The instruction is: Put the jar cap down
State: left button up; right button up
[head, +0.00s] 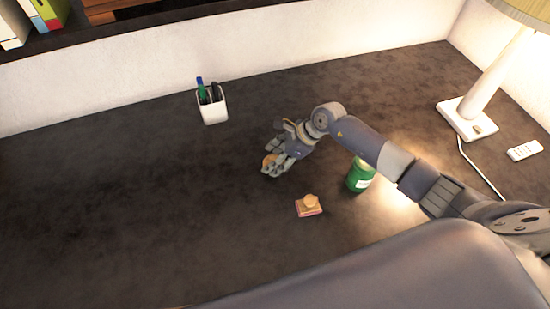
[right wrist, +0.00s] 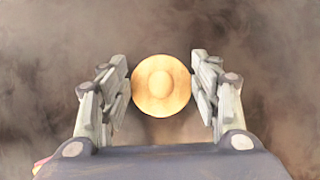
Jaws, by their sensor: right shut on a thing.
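The jar cap (right wrist: 161,85) is a round, light wooden disc with a raised knob in its middle. It shows between the fingers in the right wrist view, and as a small orange-tan patch (head: 268,161) in the head view. My right gripper (head: 270,167) is shut on the cap, over the middle of the dark desk. Whether the cap touches the desk is hard to tell. A green jar (head: 359,180) with a pale label stands right of the gripper, partly hidden by my right arm. My left gripper is not in view.
A small pinkish square with a tan round piece on top (head: 310,210) lies in front of the gripper. A white pen cup (head: 212,110) stands behind left. A lamp (head: 467,118) and a white remote (head: 524,150) are at right. The desk's left side is clear.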

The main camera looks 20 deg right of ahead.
jog(key=o, duration=0.7)
jog(key=shift+s+f, duration=0.15)
jog(key=shift+f, duration=0.15)
jog(key=shift+o, duration=0.8)
jog(key=shift+f, duration=0.15)
jog(key=shift+r+p, duration=0.6)
jog(key=shift+r, duration=0.1)
jog(key=shift+w+d+r, duration=0.2)
jog(key=shift+d+r, duration=0.05)
jog(key=shift+r, duration=0.1)
jog(key=b+v, duration=0.3)
jog(key=v, duration=0.8)
jog(key=shift+r, duration=0.25)
